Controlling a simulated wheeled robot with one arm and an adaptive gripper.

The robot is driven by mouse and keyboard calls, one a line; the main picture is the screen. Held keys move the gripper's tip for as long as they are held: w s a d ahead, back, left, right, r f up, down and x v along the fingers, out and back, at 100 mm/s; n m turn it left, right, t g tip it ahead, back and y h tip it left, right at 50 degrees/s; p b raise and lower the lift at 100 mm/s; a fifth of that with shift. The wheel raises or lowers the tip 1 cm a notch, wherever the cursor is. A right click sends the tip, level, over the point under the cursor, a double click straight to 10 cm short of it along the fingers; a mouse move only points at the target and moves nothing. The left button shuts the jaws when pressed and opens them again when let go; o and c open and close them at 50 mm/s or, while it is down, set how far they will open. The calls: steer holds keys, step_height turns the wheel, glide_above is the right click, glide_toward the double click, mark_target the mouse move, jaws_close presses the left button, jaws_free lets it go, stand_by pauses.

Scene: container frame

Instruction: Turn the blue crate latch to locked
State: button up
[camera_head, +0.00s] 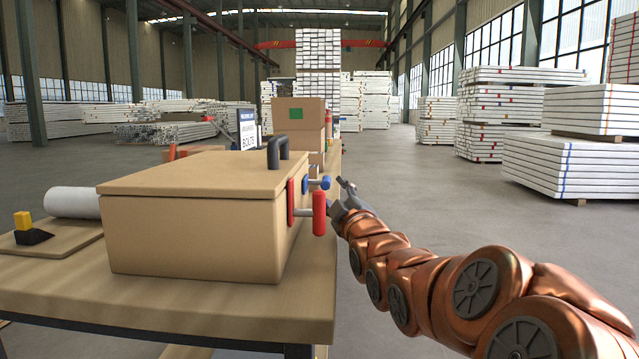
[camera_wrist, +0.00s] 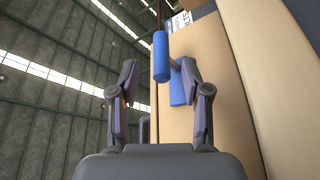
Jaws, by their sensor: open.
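A tan crate (camera_head: 190,235) with a dark carry handle stands on the table. Its blue latch (camera_head: 319,183) is on the right side, with a lever sticking out to the right. In the wrist view the blue lever (camera_wrist: 160,57) shows beyond and between my fingertips, and the blue mounting plate (camera_wrist: 178,88) lies flat on the tan wall. My gripper (camera_head: 341,194) is open, just right of the blue latch. In the wrist view its two fingers (camera_wrist: 158,72) stand apart, with the lever between them in the picture. Contact cannot be told.
A red latch (camera_head: 319,212) with an upright handle is nearer on the same crate side. The wooden table (camera_head: 200,300) also holds a white roll (camera_head: 72,202), a yellow-and-black piece (camera_head: 28,228) and another box (camera_head: 299,114). The floor to the right is clear.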

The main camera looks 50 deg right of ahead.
mark_target(328, 187)
steer(key=b+x, duration=0.1)
steer(key=x, duration=0.4)
steer(key=shift+w+a+f, duration=0.1)
steer(key=shift+a, duration=0.1)
steer(key=shift+x, duration=0.9)
steer(key=shift+c, duration=0.4)
